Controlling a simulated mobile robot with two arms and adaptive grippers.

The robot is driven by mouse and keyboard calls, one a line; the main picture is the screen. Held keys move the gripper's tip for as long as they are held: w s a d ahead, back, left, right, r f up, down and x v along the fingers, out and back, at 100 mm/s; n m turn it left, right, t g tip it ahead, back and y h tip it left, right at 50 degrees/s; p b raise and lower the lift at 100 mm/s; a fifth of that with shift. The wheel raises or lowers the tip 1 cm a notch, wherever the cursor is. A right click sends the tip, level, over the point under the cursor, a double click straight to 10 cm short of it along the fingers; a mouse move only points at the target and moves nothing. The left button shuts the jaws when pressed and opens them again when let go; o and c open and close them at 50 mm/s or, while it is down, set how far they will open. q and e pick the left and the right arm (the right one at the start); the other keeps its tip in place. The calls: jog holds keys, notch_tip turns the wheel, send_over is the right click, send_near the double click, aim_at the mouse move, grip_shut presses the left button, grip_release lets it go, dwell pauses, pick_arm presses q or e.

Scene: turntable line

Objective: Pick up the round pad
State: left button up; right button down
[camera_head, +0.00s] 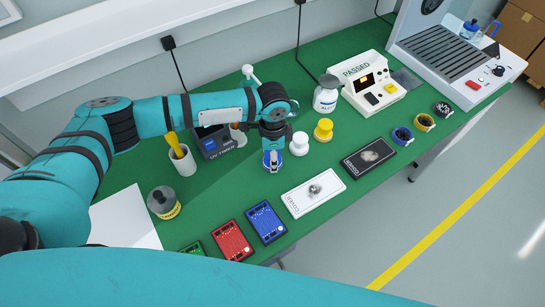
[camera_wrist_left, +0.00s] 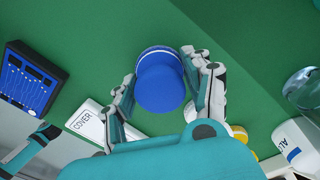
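A blue round pad (camera_head: 272,167) with a knob-like top and a pale band stands on the green table, directly below my left gripper (camera_head: 272,150). In the left wrist view the blue pad (camera_wrist_left: 160,85) is between the spread fingers of my left gripper (camera_wrist_left: 160,70). A small gap seems to show on each side; whether a finger touches it is hard to tell. A white round pad (camera_head: 299,146) and a yellow round pad (camera_head: 323,132) stand to its right. The yellow one partly shows in the wrist view (camera_wrist_left: 239,133).
A white cover box (camera_head: 310,202) and blue board (camera_head: 266,223) lie in front. A dark UV timer (camera_head: 213,145) stands left, beside a cup (camera_head: 184,164) with a yellow handle. A white bottle (camera_head: 325,100) stands behind right. Green table (camera_head: 240,180) is bare just left.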

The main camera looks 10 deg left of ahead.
pick_arm(q)
jog(key=c, duration=0.6)
jog(key=shift+o, duration=0.2)
jog(key=shift+r+b, duration=0.3)
jog(key=shift+r, duration=0.3)
notch_tip(320, 180, up, 2)
jog(key=shift+r+b, duration=0.2)
jog(key=shift+b, duration=0.25)
jog(key=s, duration=0.5)
jog(key=s+r+b, duration=0.1)
jog(key=s, duration=0.4)
jog(key=s+b, duration=0.1)
jog(key=s, duration=0.5)
jog(key=shift+r, duration=0.25)
